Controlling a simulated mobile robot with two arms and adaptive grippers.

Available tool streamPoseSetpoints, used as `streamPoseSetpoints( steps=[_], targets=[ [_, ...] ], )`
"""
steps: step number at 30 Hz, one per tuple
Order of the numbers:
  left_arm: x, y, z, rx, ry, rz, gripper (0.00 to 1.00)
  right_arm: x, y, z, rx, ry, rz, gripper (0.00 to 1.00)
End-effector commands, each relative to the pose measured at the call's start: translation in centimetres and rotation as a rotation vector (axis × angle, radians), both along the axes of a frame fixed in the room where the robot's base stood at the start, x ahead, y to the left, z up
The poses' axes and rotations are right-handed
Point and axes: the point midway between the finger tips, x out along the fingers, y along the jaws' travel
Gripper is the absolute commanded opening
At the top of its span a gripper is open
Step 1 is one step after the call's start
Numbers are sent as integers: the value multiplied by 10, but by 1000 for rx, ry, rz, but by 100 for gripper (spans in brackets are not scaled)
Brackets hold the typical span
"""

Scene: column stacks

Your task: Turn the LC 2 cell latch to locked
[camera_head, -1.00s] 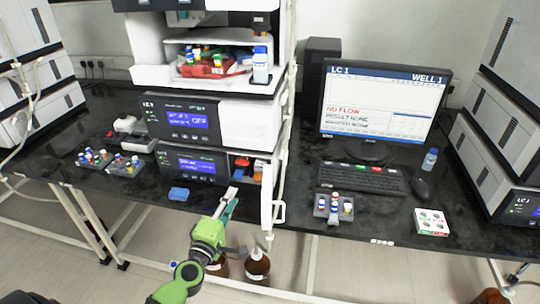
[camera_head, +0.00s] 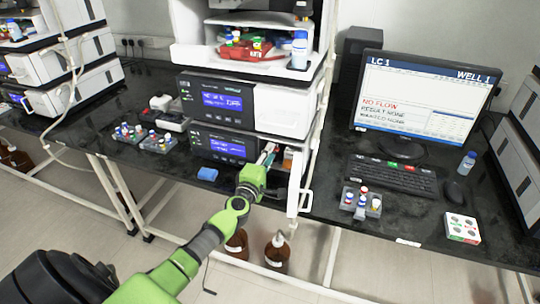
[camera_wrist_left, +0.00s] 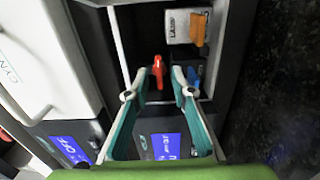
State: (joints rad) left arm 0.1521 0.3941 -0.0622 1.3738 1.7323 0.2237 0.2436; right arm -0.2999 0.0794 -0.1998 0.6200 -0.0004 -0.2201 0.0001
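My left gripper (camera_head: 266,158) reaches the open bay at the right end of the lower module in the middle instrument stack. In the left wrist view its fingers (camera_wrist_left: 158,95) are open and apart, with nothing held. A red lever (camera_wrist_left: 158,70) sits just beyond the fingertips, roughly between them. I cannot tell whether the fingers touch it. An orange lever (camera_wrist_left: 199,30) is by a white block marked LAMP (camera_wrist_left: 178,24). A blue part (camera_wrist_left: 194,76) is partly hidden behind one finger. I cannot read which of these is the cell latch. My right gripper is out of view.
The bay's white door (camera_head: 297,180) stands open to the right of the gripper. Vial racks (camera_head: 158,143) stand left. A monitor (camera_head: 425,95), keyboard (camera_head: 392,176) and vial holder (camera_head: 360,204) stand right.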

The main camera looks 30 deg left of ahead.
Motion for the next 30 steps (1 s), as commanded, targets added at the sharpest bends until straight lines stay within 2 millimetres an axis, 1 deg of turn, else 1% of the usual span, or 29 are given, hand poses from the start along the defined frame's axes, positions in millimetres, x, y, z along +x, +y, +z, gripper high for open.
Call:
streamPoseSetpoints(
  steps=[3, 12, 13, 14, 15, 25, 30],
  targets=[
    [7, 2, 0, 0, 0, 0, 23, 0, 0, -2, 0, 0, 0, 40],
    [8, 2, 0, 0, 0, -1, 23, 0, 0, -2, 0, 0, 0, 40],
    [8, 2, 0, 0, 0, -1, 18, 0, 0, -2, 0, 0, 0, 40],
    [8, 2, 0, 0, 0, -1, 10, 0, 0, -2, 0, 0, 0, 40],
    [8, 2, 0, 0, 0, 0, 0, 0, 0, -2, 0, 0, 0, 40],
    [8, 2, 0, -10, -1, 0, 0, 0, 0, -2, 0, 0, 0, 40],
    [8, 2, 0, -59, -13, 1, 0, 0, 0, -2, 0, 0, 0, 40]
  ],
)
